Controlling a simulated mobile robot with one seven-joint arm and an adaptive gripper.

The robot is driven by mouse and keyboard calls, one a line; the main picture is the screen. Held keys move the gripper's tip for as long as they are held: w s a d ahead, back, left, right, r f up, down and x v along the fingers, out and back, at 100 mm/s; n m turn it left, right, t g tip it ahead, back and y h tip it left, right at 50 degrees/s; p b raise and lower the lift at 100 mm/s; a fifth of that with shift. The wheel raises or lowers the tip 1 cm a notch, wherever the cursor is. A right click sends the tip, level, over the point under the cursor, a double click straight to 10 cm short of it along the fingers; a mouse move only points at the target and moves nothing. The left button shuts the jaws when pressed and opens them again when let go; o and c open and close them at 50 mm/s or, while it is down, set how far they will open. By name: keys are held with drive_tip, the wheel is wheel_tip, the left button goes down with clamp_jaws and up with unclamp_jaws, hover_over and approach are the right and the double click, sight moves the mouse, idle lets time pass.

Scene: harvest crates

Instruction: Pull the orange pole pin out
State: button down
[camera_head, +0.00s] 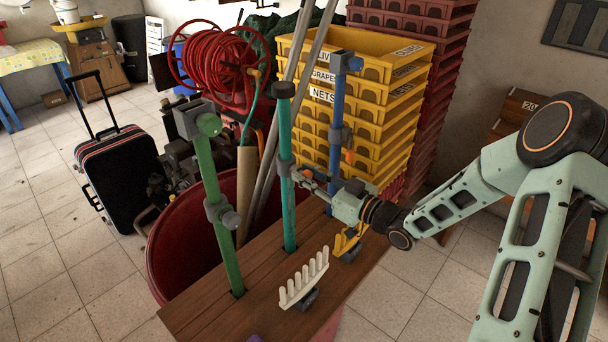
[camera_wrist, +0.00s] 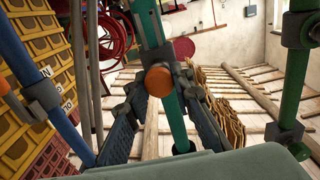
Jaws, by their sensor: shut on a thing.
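The orange pin (camera_wrist: 158,81) shows its round head in the wrist view, in front of the teal pole (camera_wrist: 174,112) and its grey collar. My gripper (camera_wrist: 160,84) has one finger on each side of the pin's head and is shut on it. In the head view my gripper (camera_head: 299,174) reaches in from the right to the teal pole (camera_head: 286,150), at the height of its collar. The pin is hidden there by the fingers. How deep the pin sits in the collar cannot be seen.
A blue pole (camera_head: 336,110) with an orange part stands just behind my gripper, and a green pole (camera_head: 219,180) stands left. A white comb-like rack (camera_head: 303,280) is on the wooden bench (camera_head: 220,312). Yellow crates (camera_head: 385,110) are stacked behind.

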drive_tip(key=shift+s+d, duration=0.25)
drive_tip(key=shift+d, duration=0.05)
drive_tip(key=shift+s+d, duration=0.2)
drive_tip(key=shift+d, duration=0.1)
drive_tip(key=c, duration=1.6)
unclamp_jaws()
drive_tip(key=shift+d, duration=0.1)
drive_tip(key=shift+s, duration=0.1)
drive_tip(key=shift+d, duration=0.1)
